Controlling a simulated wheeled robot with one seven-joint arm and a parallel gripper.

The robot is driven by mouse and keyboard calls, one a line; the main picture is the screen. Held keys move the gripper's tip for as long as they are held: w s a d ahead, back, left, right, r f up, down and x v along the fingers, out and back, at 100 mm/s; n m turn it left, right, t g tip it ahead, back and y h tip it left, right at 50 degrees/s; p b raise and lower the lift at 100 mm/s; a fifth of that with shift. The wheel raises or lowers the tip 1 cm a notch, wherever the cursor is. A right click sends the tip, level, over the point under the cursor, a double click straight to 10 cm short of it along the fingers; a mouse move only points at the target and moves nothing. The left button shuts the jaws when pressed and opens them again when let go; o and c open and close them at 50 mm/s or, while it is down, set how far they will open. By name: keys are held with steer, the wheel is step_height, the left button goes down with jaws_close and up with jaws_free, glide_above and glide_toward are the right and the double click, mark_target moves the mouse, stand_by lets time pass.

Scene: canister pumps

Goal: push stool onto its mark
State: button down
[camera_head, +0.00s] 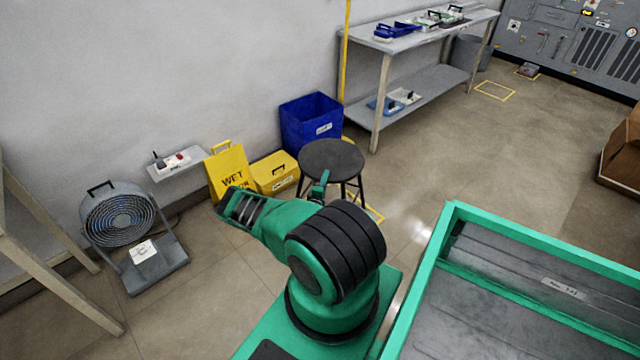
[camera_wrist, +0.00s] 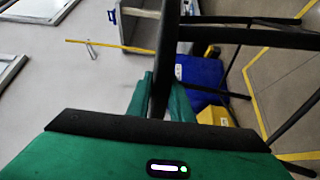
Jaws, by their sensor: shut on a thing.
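The stool (camera_head: 332,156) has a round dark seat and thin dark legs, and stands upright on the floor beyond my arm. My gripper (camera_head: 321,181) is at the near edge of the seat. In the wrist view, which is turned sideways, my gripper (camera_wrist: 161,92) is shut on the edge of the stool's seat (camera_wrist: 168,50), with the legs running off to the right. A yellow floor outline (camera_head: 375,214) shows partly beside the stool's right legs. The stool and my arm hide the rest of it.
A yellow box (camera_head: 275,172), a wet-floor sign (camera_head: 229,172) and a blue bin (camera_head: 311,122) stand by the wall, close left of and behind the stool. A fan (camera_head: 120,222) stands at left. Another yellow outline (camera_head: 495,91) lies far off. Floor right of the stool is clear.

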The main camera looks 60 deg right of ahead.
mark_target(333, 175)
steer(key=shift+s+d+f, duration=0.1)
steer(key=shift+s+d, duration=0.15)
steer(key=shift+d, duration=0.25)
steer(key=shift+s+d+f, duration=0.1)
steer(key=shift+s+d, duration=0.1)
steer(key=shift+d, duration=0.4)
steer(key=shift+s+d, duration=0.4)
steer(key=shift+d, duration=0.35)
steer(key=c, duration=0.6)
jaws_free()
steer(key=shift+w+r, duration=0.15)
steer(key=shift+o, duration=0.2)
steer(key=v, duration=0.8)
